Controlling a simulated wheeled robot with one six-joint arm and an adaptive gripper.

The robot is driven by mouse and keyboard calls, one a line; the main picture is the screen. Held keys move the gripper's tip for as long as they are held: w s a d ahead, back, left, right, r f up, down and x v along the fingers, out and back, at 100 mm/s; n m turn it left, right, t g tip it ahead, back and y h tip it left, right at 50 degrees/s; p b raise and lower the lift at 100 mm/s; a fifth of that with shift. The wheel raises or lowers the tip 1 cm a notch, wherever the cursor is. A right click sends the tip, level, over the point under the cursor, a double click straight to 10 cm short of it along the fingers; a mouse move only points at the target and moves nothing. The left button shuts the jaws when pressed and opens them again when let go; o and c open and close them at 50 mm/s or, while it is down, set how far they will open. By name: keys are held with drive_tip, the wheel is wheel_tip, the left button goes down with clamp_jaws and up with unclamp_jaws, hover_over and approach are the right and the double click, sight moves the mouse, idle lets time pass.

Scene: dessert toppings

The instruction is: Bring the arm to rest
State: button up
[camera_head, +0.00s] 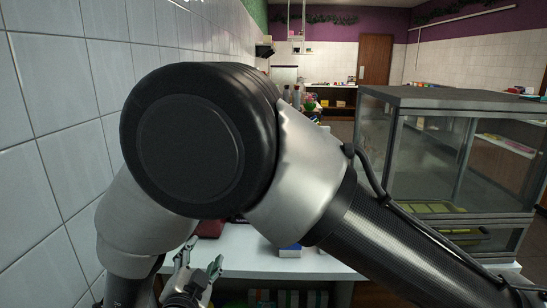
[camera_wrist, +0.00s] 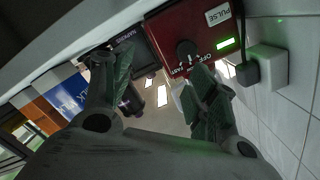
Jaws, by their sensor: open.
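My arm crosses the middle of the head view, and its thick black joint hides much of the counter. My gripper (camera_head: 201,258) shows at the lower left, over the white counter (camera_head: 245,262). In the wrist view my gripper (camera_wrist: 158,82) has its two green-grey fingers spread apart with nothing between them. A red appliance with a knob (camera_wrist: 170,28) is beyond the fingers. I cannot tell whether a finger touches anything.
The tiled wall (camera_head: 60,130) runs close along the left. A glass display case (camera_head: 450,160) stands at the right. A blue and white carton (camera_head: 289,251) is on the counter. The wrist view shows a milk carton (camera_wrist: 68,100), a dark napkin box (camera_wrist: 130,42) and a wall plug (camera_wrist: 245,70).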

drive_tip(key=s+a+f+n+g+y, duration=0.65)
drive_tip(key=f+n+g, duration=0.25)
drive_tip(key=f+g, duration=0.15)
drive_tip(key=w+d+r+n+g+h, duration=0.15)
drive_tip(key=d+r, duration=0.45)
drive_tip(key=d, duration=0.6)
drive_tip(key=s+d+r+n+g+h, duration=0.1)
drive_tip(key=d+r+n+g+h, duration=0.15)
drive_tip(key=d+r, duration=0.65)
drive_tip(key=w+d+r+n+g+h, duration=0.1)
drive_tip(key=d+r+n+g, duration=0.2)
drive_tip(key=d, duration=1.1)
drive_tip(key=s+d+r+m+t, duration=0.1)
drive_tip(key=d+r, duration=0.3)
drive_tip(key=d, duration=0.4)
drive_tip(key=s+d+r+m+t+h, duration=0.1)
drive_tip(key=d+r+m, duration=0.3)
drive_tip(key=d, duration=0.4)
drive_tip(key=s+d+r+m+t, duration=0.2)
drive_tip(key=s+d+r, duration=0.1)
drive_tip(key=d, duration=0.6)
drive_tip(key=shift+s+r+t+h, duration=0.35)
drive_tip(key=shift+r, duration=0.15)
